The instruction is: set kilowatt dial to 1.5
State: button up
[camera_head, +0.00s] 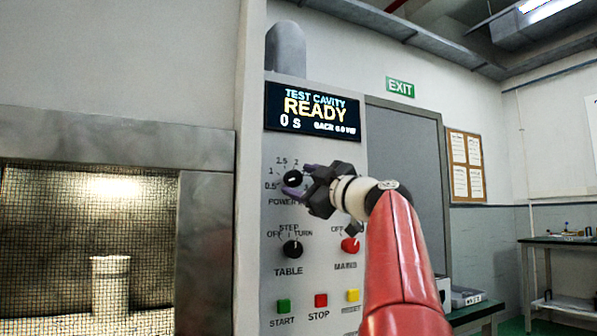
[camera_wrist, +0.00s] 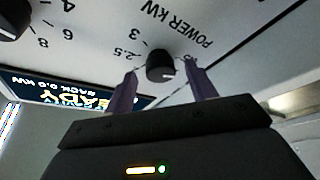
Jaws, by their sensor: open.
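The kilowatt dial (camera_wrist: 160,66) is a round black knob with a pale pointer mark, under the POWER KW label in the wrist view. That view is upside down to the panel. My gripper (camera_wrist: 161,72) is open, with one purple finger on each side of the dial. I cannot tell whether either finger touches it. The right finger covers part of the printed scale, so the exact setting is unclear. In the head view the dial (camera_head: 293,178) shows at the tip of my gripper (camera_head: 299,181), partly covered by it.
The panel display (camera_head: 312,112) reads READY and 0 s. Below the dial are the black TABLE knob (camera_head: 292,249), a red knob (camera_head: 350,245), and green, red and yellow buttons (camera_head: 321,300). The mesh-fronted cavity (camera_head: 50,230) is at left. Another black knob (camera_wrist: 12,18) is close by in the wrist view.

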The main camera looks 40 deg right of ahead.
jog(key=shift+w+r, duration=0.15)
jog(key=shift+w, duration=0.5)
jog(key=c, duration=1)
jog(key=shift+m, duration=0.3)
